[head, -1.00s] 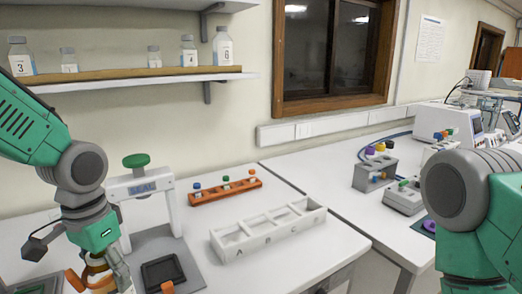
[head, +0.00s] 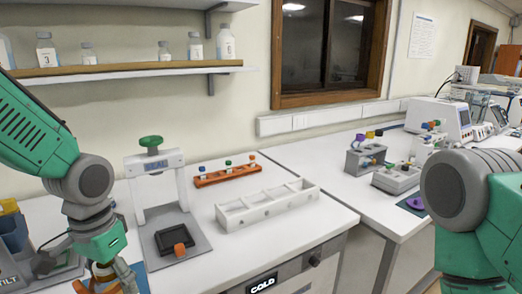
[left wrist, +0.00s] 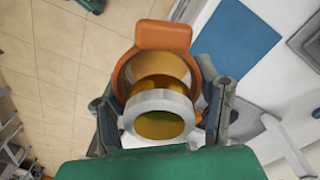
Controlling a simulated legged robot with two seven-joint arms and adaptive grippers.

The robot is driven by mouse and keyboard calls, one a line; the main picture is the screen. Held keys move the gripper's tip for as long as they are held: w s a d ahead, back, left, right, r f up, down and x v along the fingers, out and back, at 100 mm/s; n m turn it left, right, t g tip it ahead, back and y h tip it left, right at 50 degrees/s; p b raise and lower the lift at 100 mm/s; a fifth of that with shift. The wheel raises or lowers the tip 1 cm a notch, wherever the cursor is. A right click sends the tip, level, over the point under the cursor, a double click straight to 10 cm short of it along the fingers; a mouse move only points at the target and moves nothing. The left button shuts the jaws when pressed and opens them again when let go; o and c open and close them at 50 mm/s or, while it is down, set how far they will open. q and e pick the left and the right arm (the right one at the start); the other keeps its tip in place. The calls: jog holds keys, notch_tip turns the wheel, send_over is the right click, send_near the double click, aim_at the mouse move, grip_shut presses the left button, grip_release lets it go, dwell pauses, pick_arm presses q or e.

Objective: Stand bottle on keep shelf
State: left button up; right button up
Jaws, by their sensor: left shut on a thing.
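My left gripper (head: 104,281) is low at the left of the head view, by the bench's front. It is shut on an amber bottle (left wrist: 160,125). In the left wrist view the bottle shows a pale grey rim and an orange collar with a tab (left wrist: 163,36), between the two fingers. Its lower part is hidden. A wall shelf (head: 140,73) runs along the upper left, well above the gripper.
A SEAL press (head: 153,165) with a green knob stands beside the left gripper. Behind are an orange vial rack (head: 228,176) and a white compartment tray (head: 266,207). A TILT device is at far left. The shelf has a gap between its left and right bottles.

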pick_arm(q)
jog(key=s+d+f+n+b, duration=0.1)
jog(key=f+b, duration=0.3)
jog(key=f, duration=0.5)
jog(key=s+d+f+n+b, duration=0.2)
jog(key=f+b, duration=0.3)
jog(key=f, duration=0.5)
jog(key=shift+s+d+f+n, duration=0.25)
jog(key=shift+s+n, duration=0.15)
jog(key=shift+s, duration=0.35)
